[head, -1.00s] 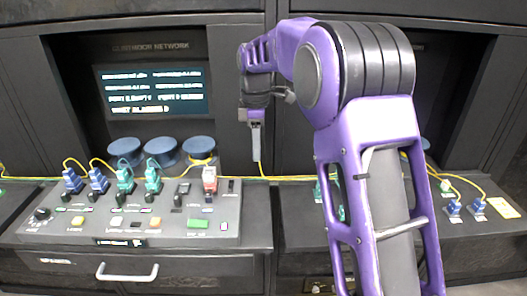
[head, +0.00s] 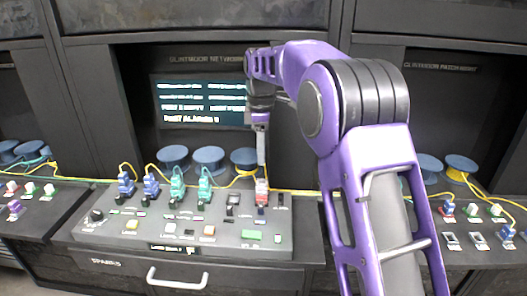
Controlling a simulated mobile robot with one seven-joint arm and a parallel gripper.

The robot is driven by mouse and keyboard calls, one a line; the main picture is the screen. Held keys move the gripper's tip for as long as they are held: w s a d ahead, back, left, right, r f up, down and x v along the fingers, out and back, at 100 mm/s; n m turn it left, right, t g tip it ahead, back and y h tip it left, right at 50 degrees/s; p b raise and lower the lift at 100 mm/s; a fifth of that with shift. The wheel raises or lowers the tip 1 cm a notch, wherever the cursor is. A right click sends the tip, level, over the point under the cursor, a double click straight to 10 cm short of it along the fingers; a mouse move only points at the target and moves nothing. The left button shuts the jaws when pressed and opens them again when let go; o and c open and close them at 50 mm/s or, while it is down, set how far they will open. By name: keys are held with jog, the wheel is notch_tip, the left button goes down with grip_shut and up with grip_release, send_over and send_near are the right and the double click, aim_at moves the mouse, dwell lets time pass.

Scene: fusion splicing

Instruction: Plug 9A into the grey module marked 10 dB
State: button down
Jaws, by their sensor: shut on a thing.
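My gripper (head: 261,160) hangs at the end of my purple arm, pointing down above the right part of the middle console. It is shut on a cable plug, mostly hidden by the fingers and too small to read any mark such as 9A. A red and white piece (head: 262,185) stands on the console right below the fingertips; I cannot tell whether they touch. Two blue plugs and two teal plugs (head: 204,187) stand in a row to its left. No 10 dB mark is readable, so I cannot pick out the grey module.
The middle console (head: 90,232) also carries a green block (head: 250,234), coloured buttons and a black knob (head: 96,215). Blue spools (head: 209,158) stand behind it, with yellow cable along the back. More consoles with plugs lie left and right. A lit screen (head: 200,102) is behind.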

jog(key=shift+f, duration=1.85)
jog(key=shift+f+b, duration=0.6)
jog(key=shift+f, duration=0.55)
jog(key=shift+p, duration=0.6)
jog(key=shift+f, duration=0.55)
jog(key=c, duration=0.5)
grip_release()
